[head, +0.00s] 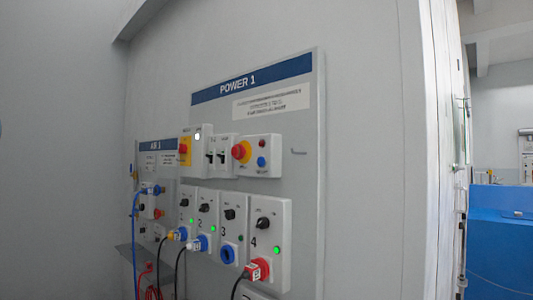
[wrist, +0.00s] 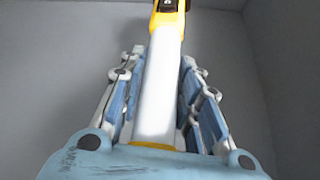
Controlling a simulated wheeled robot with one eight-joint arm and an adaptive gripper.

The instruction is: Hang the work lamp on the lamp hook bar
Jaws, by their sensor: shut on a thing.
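The work lamp (wrist: 161,100) shows in the wrist view as a white tube with a yellow and black end at the top. A yellow edge also shows at its lower end. My gripper (wrist: 162,64) has its blue-padded fingers on both sides of the tube and is shut on it. The lamp points away from the palm along the fingers. Neither the lamp nor my gripper is in the head view. A small thin hook-like bar (head: 298,152) sticks out of the right part of the POWER 1 panel; I cannot tell if it is the lamp hook bar.
The POWER 1 panel (head: 305,200) carries switch boxes and several sockets with plugs and cables. A smaller AIR 1 panel (head: 160,145) with hoses stands to its left, above a grey shelf (head: 135,255). A blue cabinet (head: 500,240) is at the far right. Plain grey surfaces surround the lamp.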

